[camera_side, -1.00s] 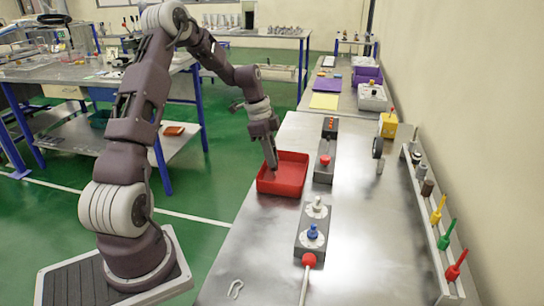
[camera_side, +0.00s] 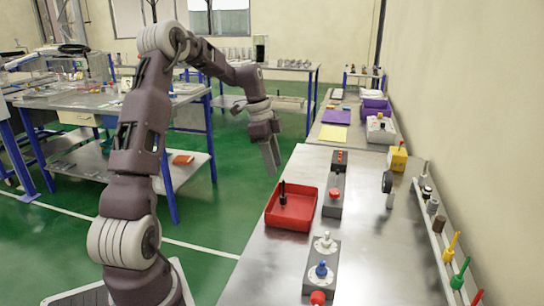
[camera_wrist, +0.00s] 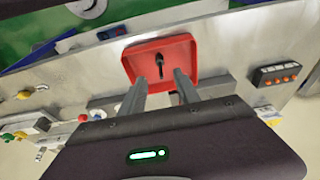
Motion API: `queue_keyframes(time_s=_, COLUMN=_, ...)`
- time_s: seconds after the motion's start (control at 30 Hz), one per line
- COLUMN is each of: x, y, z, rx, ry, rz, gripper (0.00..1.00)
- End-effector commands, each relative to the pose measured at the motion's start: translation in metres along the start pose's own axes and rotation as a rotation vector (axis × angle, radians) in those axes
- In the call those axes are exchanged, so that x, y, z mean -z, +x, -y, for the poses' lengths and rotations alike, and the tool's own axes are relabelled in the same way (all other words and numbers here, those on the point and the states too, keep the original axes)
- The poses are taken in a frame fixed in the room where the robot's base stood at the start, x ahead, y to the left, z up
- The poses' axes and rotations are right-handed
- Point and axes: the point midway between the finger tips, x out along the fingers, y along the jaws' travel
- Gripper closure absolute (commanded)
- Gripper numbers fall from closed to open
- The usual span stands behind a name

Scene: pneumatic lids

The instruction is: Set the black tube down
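The black tube (camera_side: 283,193) stands roughly upright in the red tray (camera_side: 291,223), near its left back corner, apart from my gripper. In the wrist view the black tube (camera_wrist: 160,62) shows against the floor of the red tray (camera_wrist: 180,50), seen between my fingers. My gripper (camera_side: 271,170) is above and to the left of the tray in the side view, pointing down. In the wrist view my gripper (camera_wrist: 161,82) has its two fingers spread apart with nothing between them.
A dark block with a red knob (camera_side: 335,194) stands right of the tray. A block with white and blue knobs (camera_side: 322,264) is in front. A rack of coloured tools (camera_side: 441,240) runs along the right. The bench middle (camera_side: 380,240) is clear.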

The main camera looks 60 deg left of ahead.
Motion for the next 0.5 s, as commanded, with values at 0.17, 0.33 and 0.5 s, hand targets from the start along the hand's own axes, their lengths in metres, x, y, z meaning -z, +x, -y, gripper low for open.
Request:
queue_keyframes(time_s=0.17, x=0.000, y=-0.027, z=0.000, rx=0.001, ry=0.000, rz=0.000, gripper=0.62)
queue_keyframes(time_s=0.33, x=0.041, y=-0.053, z=-0.045, rx=0.044, ry=-0.057, rz=0.061, gripper=0.62)
queue_keyframes(time_s=0.5, x=0.089, y=-0.093, z=-0.176, rx=0.208, ry=-0.279, rz=0.088, gripper=0.62)
